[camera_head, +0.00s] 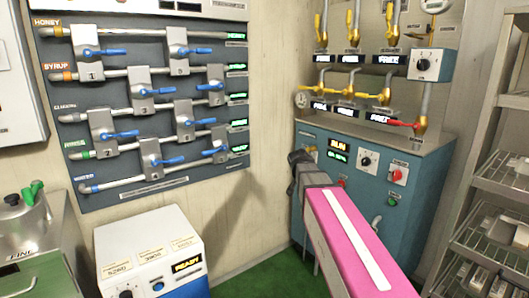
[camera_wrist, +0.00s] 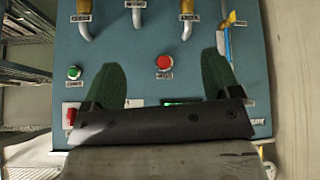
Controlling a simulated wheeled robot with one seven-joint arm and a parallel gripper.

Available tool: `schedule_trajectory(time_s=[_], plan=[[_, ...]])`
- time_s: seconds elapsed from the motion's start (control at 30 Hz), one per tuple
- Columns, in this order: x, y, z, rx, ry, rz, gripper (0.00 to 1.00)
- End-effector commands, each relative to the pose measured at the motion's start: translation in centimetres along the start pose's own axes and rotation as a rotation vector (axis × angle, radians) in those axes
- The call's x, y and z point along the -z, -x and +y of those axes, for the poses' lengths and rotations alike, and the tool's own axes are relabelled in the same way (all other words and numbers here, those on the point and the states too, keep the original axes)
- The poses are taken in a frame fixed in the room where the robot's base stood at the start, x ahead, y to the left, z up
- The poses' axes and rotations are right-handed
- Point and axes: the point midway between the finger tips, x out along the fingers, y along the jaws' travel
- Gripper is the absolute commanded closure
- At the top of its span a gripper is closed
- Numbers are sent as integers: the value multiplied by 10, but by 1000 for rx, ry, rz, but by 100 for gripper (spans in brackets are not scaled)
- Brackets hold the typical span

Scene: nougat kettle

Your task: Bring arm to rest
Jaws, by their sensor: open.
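My gripper (camera_wrist: 160,62) is open in the wrist view, with its two dark green fingers spread apart and nothing visible between them. Its fingers lie over the blue-teal cabinet (camera_wrist: 145,75), with a red button (camera_wrist: 164,62) between them and a green button (camera_wrist: 73,73) to the left. In the head view my arm, with a pink link, reaches up from the bottom right. Its dark end is in front of the left part of the same cabinet (camera_head: 340,215). I cannot tell whether it touches the cabinet; the finger detail is too small there.
A valve board (camera_head: 150,100) with blue handles hangs on the left wall. A white box (camera_head: 150,245) with a lit display stands below it. Yellow-handled pipes (camera_head: 352,25) rise above the cabinet. A wire shelf rack (camera_head: 495,185) stands at right. Green floor (camera_head: 270,278) shows between.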

Motion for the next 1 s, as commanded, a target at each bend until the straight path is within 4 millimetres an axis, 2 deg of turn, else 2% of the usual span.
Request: schedule_trajectory(time_s=[0.03, 0.3, 0.5, 0.6, 0.7, 0.8, 1.0], plan=[[-22, -14, 11, 1, 50, -41, 17], [-120, -69, 51, 64, 328, -251, 17], [-190, -95, 83, 148, 509, -390, 17], [-218, -103, 95, 194, 581, -443, 17], [-238, -107, 104, 231, 633, -480, 17], [-250, -110, 109, 256, 663, -501, 17], [-255, -111, 111, 269, 680, -510, 17]])
